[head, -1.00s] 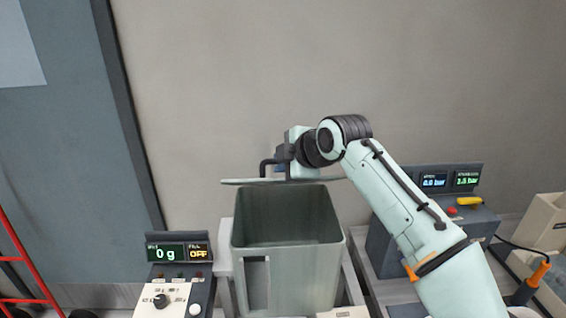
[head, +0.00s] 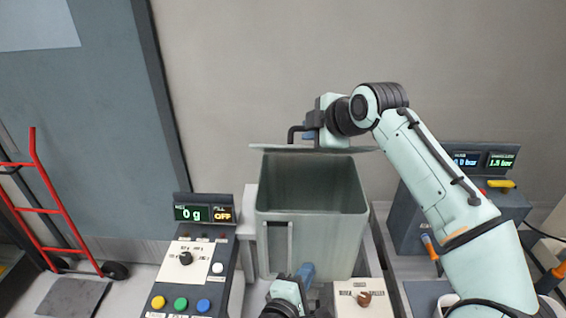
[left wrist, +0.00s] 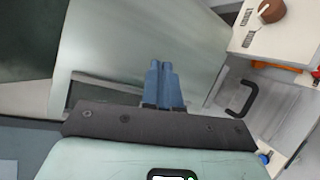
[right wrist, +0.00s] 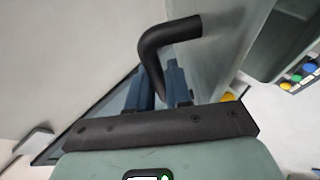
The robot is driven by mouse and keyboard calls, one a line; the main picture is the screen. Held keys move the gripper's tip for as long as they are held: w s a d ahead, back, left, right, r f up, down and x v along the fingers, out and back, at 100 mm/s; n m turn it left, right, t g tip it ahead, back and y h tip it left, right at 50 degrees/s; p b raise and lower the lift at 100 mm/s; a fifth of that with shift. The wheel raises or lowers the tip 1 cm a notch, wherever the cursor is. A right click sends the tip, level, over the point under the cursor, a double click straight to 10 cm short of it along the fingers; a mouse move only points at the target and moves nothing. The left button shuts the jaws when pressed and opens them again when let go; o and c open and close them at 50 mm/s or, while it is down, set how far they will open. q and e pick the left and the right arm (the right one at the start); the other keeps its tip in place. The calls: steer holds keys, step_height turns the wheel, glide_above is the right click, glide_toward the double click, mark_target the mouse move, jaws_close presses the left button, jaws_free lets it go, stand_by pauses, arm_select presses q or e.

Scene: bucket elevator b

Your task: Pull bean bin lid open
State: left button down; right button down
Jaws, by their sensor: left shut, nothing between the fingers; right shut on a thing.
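The grey-green bean bin (head: 310,243) stands in the middle of the head view, with its inside visible from above. Its lid (head: 268,147) is raised at the back rim and shows nearly edge-on. My right gripper (head: 309,127) is shut on the lid's black bar handle (head: 292,134); the right wrist view shows the handle (right wrist: 158,42) at the blue fingers (right wrist: 160,85). My left gripper (head: 305,271) is shut and empty, low in front of the bin. In the left wrist view its blue fingers (left wrist: 160,78) are together near the bin wall (left wrist: 135,45).
A control panel (head: 188,265) with a "0 g" display and coloured buttons stands left of the bin. A knob box (head: 362,298) is at the front right. A gauge box (head: 480,185) stands to the right, behind my right arm. A red hand truck (head: 45,200) is far left.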

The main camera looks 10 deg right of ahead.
steer(key=shift+d, duration=0.1)
arm_select(q)
steer(key=s+a+r+n+t+y, duration=0.1)
steer(key=a+r+n+t+y, duration=0.2)
steer(key=r+n, duration=0.6)
steer(key=a+r+n+t+y, duration=0.25)
steer(key=r+n+t, duration=0.25)
steer(key=r+n, duration=0.45)
steer(key=w+d+r, duration=0.1)
steer(key=w+r, duration=0.1)
steer(key=w, duration=0.3)
steer(key=w+d+r+h, duration=0.1)
steer(key=w+d+r, duration=0.1)
steer(key=w, duration=0.4)
steer(key=shift+w+r, duration=0.15)
steer(key=shift+r, duration=0.2)
steer(key=shift+n, duration=0.25)
